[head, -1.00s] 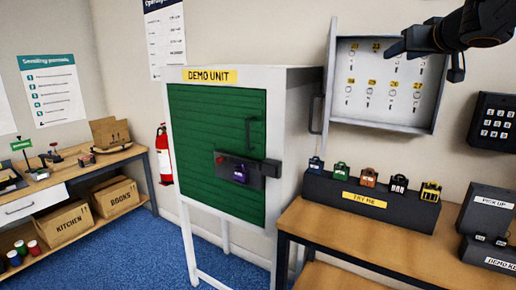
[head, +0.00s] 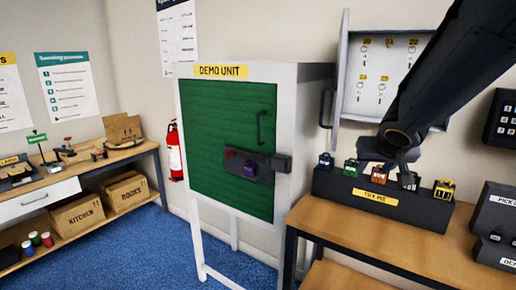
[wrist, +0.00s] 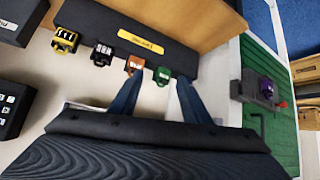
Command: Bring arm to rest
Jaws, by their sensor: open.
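My gripper is open and empty. Its two dark blue fingers stand apart in the wrist view (wrist: 157,98), with only wall and the padlock stand beyond them. In the head view my arm reaches down from the upper right, and the gripper end (head: 392,155) is in front of the padlock stand (head: 335,188), covering part of its row of small padlocks. Whether it touches any of them I cannot tell. The green door (head: 225,130) of the demo unit is shut, with a purple padlock (head: 249,168) on its hasp.
An open key cabinet (head: 350,75) hangs on the wall behind my arm. A wooden table (head: 370,240) carries the stand and a dark pick-up box (head: 495,212). A keypad (head: 502,118) is on the right wall. Blue floor (head: 150,245) is clear at left.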

